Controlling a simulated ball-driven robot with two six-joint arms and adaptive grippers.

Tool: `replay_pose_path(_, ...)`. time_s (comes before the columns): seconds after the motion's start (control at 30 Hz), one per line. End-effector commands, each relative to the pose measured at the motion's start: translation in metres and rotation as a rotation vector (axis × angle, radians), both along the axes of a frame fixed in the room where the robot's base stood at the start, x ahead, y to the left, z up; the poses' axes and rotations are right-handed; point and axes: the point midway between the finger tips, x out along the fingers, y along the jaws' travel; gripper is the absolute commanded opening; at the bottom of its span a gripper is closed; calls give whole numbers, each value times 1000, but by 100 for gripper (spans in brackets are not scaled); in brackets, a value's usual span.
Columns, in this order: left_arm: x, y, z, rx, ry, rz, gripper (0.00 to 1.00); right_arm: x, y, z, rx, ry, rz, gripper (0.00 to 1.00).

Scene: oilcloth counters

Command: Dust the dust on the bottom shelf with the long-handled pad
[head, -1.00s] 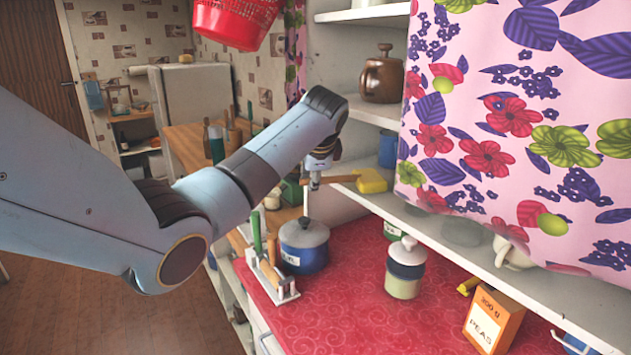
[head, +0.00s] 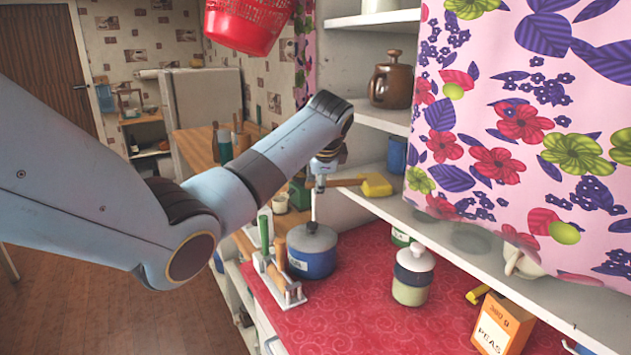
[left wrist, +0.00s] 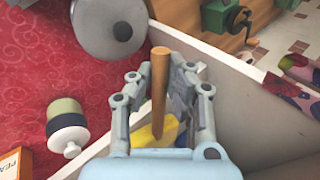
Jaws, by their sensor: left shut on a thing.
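My left gripper (head: 322,180) is shut on the wooden handle of the long-handled pad; the handle also shows between its fingers (left wrist: 160,85) in the left wrist view. The yellow pad (head: 377,185) points right, at the left end of the bottom shelf (head: 433,221). I cannot tell whether it touches the shelf. In the left wrist view the pad (left wrist: 150,132) is partly hidden by the gripper. A faint grey round patch (head: 471,240) on the shelf, right of the pad, may be the dust. My right gripper is not in view.
A blue container (head: 397,154) stands on the shelf behind the pad. A floral curtain (head: 520,130) hangs over the shelf's right part, partly hiding a cream cup (head: 522,262). Below, a blue pot (head: 311,250), a jar (head: 412,276) and a peas box (head: 502,325) stand on the red counter.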

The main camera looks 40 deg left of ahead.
Motion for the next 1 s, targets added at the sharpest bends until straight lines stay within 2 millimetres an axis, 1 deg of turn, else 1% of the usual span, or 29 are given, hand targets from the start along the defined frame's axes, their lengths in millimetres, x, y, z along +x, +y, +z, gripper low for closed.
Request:
replay_pose_path(0.13, -3, -10, 0, -1, 0, -1, 0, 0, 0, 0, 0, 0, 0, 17)
replay_pose_path(0.33, -4, -16, 1, 0, 0, -1, 0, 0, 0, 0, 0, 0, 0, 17)
replay_pose_path(0.8, -11, -39, -1, -1, 0, -2, 0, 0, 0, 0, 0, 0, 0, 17)
replay_pose_path(1.0, -12, -41, -1, -1, -1, -1, 0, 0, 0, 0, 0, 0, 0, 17)
